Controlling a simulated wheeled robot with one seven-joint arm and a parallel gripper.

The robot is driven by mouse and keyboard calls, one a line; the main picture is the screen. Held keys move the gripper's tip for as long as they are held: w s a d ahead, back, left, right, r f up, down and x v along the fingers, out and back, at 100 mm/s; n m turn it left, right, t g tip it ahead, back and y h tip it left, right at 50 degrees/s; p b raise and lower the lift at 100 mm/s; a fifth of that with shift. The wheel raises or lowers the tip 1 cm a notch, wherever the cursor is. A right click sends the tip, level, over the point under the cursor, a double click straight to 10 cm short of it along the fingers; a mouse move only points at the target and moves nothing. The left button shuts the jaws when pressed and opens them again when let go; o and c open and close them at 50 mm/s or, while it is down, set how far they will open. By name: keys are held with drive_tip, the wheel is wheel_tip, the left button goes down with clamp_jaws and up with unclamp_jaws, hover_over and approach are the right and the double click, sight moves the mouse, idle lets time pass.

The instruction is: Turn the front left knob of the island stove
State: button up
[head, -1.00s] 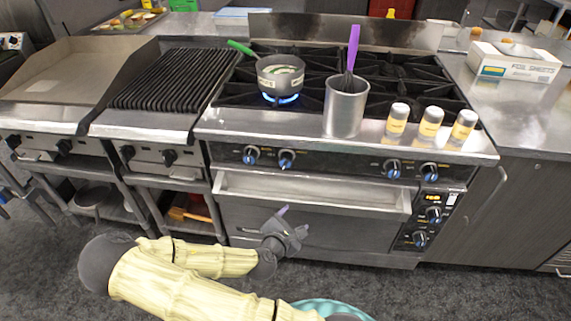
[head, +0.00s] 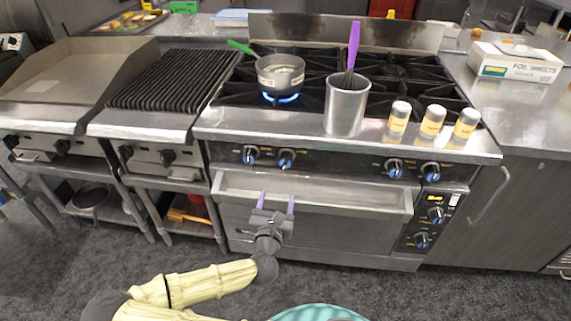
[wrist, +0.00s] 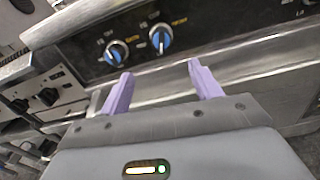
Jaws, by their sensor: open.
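The stove's front panel (head: 335,162) carries several blue-and-black knobs. The leftmost knob (head: 249,155) has a second knob (head: 287,159) just to its right. In the wrist view, the leftmost knob (wrist: 116,52) and the second knob (wrist: 160,38) show beyond my fingertips. My gripper (head: 276,203) is in front of the oven door, below these two knobs. Its two purple fingers are spread, with nothing between them, and do not touch a knob. It also shows in the wrist view (wrist: 160,70).
A bar handle (head: 312,198) runs across the oven door below the knobs. A metal canister (head: 346,105) with a purple whisk and shakers (head: 432,121) stand along the front edge.

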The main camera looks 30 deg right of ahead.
sight(285, 165)
drive_tip(key=b+x, duration=0.5)
drive_tip(key=x, duration=1.2)
drive_tip(key=shift+s+d, duration=0.1)
drive_tip(key=c, duration=1)
drive_tip(key=shift+o, duration=0.2)
